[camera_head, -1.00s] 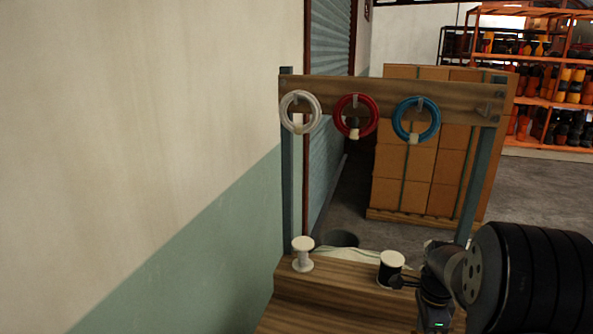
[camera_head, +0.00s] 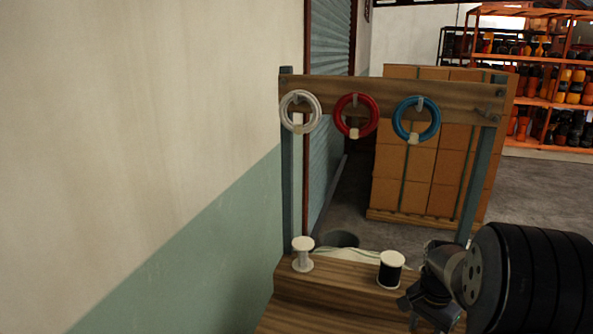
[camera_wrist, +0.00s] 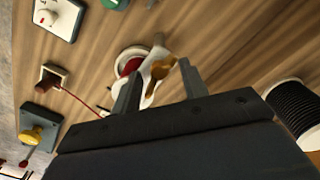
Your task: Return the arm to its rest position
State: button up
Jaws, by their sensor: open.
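My gripper (camera_head: 408,303) is at the lower right of the head view, low beside the wooden bench and just right of and below the black-wound spool (camera_head: 391,270). In the wrist view its two fingers (camera_wrist: 160,84) stand apart, open. A small brass-coloured piece (camera_wrist: 160,69) and a white-rimmed round part with red inside (camera_wrist: 130,62) show beyond the fingers on the wood. The black spool also shows at the right of the wrist view (camera_wrist: 297,108), apart from the fingers. Nothing appears held.
An empty white spool (camera_head: 303,255) stands on the bench step (camera_head: 340,277). White (camera_head: 289,118), red (camera_head: 374,116) and blue (camera_head: 436,118) rings hang on the wooden crossbar (camera_head: 455,102). In the wrist view, a switch plate (camera_wrist: 57,20) and yellow knob (camera_wrist: 33,135) lie left.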

jog(key=shift+n, duration=1.1)
